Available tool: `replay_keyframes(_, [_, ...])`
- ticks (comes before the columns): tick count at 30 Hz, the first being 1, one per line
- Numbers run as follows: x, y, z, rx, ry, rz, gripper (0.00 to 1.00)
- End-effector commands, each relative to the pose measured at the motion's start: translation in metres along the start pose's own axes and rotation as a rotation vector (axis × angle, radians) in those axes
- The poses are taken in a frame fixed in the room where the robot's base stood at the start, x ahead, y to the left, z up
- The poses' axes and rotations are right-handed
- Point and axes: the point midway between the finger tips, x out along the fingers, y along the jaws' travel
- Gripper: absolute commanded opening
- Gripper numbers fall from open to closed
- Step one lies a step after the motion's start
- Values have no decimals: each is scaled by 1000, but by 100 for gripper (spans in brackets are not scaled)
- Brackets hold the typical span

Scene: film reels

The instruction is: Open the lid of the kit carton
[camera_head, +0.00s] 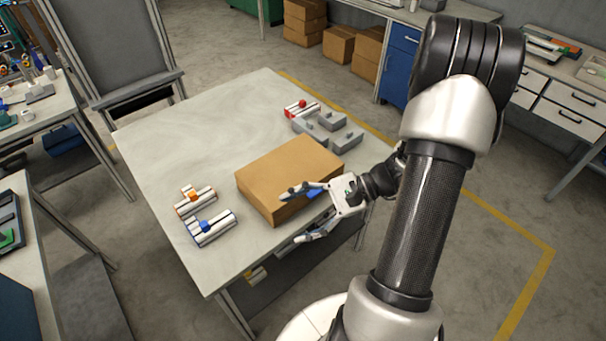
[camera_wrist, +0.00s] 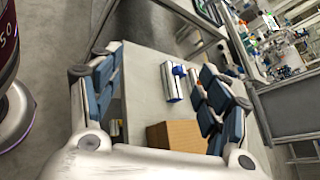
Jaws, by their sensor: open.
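The kit carton (camera_head: 285,172) is a brown cardboard box on the grey table, and its lid looks closed. My gripper (camera_head: 302,212) is open at the carton's near right edge, one finger over that side and the other lower, by the table edge. I cannot tell whether it touches the carton. In the wrist view the carton (camera_wrist: 178,134) shows low between the open fingers of my gripper (camera_wrist: 160,95).
The table (camera_head: 160,130) also bears white rolls with an orange piece (camera_head: 194,199), white rolls with a blue piece (camera_head: 209,227), white rolls with a red piece (camera_head: 301,107) and grey blocks (camera_head: 343,138). The table's left part is clear. A grey panelled frame (camera_head: 105,45) stands behind.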

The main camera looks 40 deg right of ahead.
Motion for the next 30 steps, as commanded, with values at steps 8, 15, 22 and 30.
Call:
replay_keyframes(8, [-59,17,-108,387,-83,-582,70])
replay_keyframes(15, [-94,63,-178,595,-110,-984,70])
replay_keyframes(22, [-100,80,-199,653,-113,-1108,70])
replay_keyframes(30, [-80,45,-208,650,-114,-1099,70])
